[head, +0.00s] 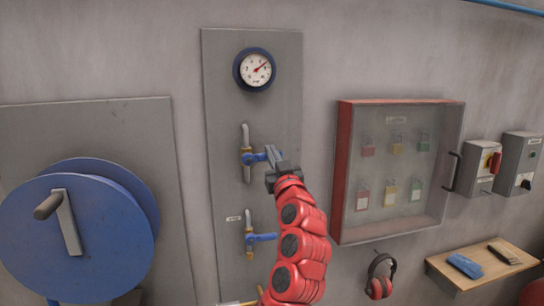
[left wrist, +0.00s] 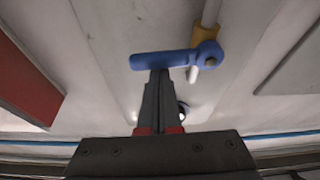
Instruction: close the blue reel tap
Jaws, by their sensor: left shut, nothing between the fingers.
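Two taps with blue levers are on a grey wall panel (head: 226,120). The upper tap's blue lever (head: 253,157) points right from its brass body and pipe. The lower tap's lever (head: 262,237) also points right, beside a small label too small to read. My left gripper (head: 271,153) is shut and empty at the free end of the upper lever, partly covering it. In the left wrist view the blue lever (left wrist: 162,60) lies across the tips of the shut fingers (left wrist: 158,75), which touch it or are very close. My right gripper is out of view.
A blue hose reel (head: 100,235) with a crank is at the left. A pressure gauge (head: 254,69) is above the taps. A red padlock cabinet (head: 341,180) stands out to the right, with switch boxes (head: 483,165), ear defenders (head: 381,277) and a wooden shelf (head: 460,280) beyond.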

